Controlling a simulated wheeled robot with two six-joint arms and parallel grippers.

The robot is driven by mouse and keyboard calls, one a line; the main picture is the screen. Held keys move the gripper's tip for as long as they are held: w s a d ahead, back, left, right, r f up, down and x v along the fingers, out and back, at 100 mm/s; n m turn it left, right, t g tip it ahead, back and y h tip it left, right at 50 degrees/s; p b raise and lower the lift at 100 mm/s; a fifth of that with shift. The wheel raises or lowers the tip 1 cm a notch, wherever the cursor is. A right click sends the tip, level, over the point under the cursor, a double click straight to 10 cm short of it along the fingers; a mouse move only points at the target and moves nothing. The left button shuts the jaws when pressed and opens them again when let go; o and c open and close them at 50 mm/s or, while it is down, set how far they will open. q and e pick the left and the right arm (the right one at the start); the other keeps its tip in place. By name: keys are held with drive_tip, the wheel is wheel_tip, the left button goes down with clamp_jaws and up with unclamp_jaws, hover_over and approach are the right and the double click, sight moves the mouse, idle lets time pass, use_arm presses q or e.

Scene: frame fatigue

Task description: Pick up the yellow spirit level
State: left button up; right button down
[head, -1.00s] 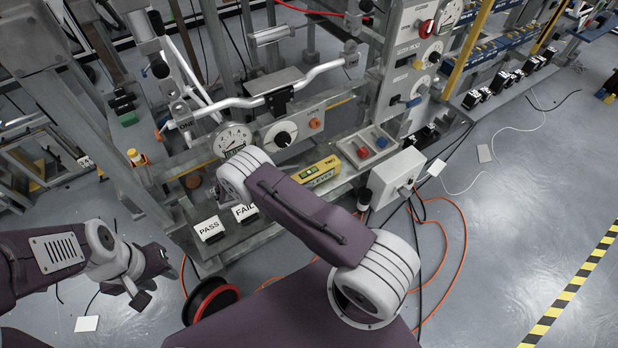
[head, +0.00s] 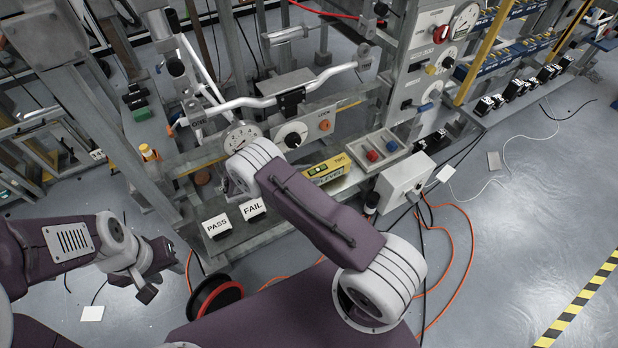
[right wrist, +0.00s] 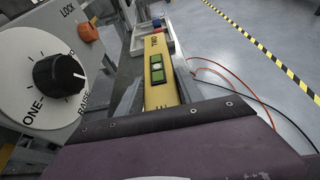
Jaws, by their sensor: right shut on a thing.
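The yellow spirit level (head: 328,169) lies along the grey ledge of the bench frame in the head view, its near-left part hidden behind my right arm. In the right wrist view the level (right wrist: 159,72), with its green vial, runs away from my right gripper (right wrist: 170,128). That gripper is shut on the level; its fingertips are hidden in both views. I cannot tell whether the level is clear of the ledge. My left gripper (head: 160,273) is open and empty at the lower left, over the floor, away from the level.
PASS (head: 217,226) and FAIL (head: 252,208) blocks stand left of my right arm. A tray with red and blue knobs (head: 373,143) and a white box (head: 405,180) sit right of the level. A handlebar (head: 265,98), dial gauge (head: 242,137) and control knob (right wrist: 58,84) crowd close.

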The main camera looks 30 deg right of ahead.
wheel_tip(320, 180, up, 2)
drive_tip(key=shift+r, duration=0.25)
drive_tip(key=s+d+r+p, duration=0.1)
drive_tip(key=s+d+r, duration=0.1)
drive_tip(key=d, duration=0.3)
drive_tip(key=s+d+r+p, duration=0.1)
drive_tip(key=s+d+r, duration=0.1)
drive_tip(key=d+r, duration=0.2)
drive_tip(key=shift+s+d+r, duration=0.2)
drive_tip(key=shift+s+d, duration=0.1)
drive_tip(key=shift+d, duration=0.6)
drive_tip(key=w+a+r+n+t+p, duration=0.25)
drive_tip(key=a+r+t+p, duration=0.2)
drive_tip(key=a, duration=0.55)
drive_tip(key=s+a+r+n+t+y+p, duration=0.2)
drive_tip(key=s+a+r+n+p, duration=0.1)
drive_tip(key=s+a, duration=0.4)
drive_tip(key=shift+r+n+t+y, duration=0.4)
drive_tip(key=shift+r+n, duration=0.1)
drive_tip(key=shift+n, duration=0.15)
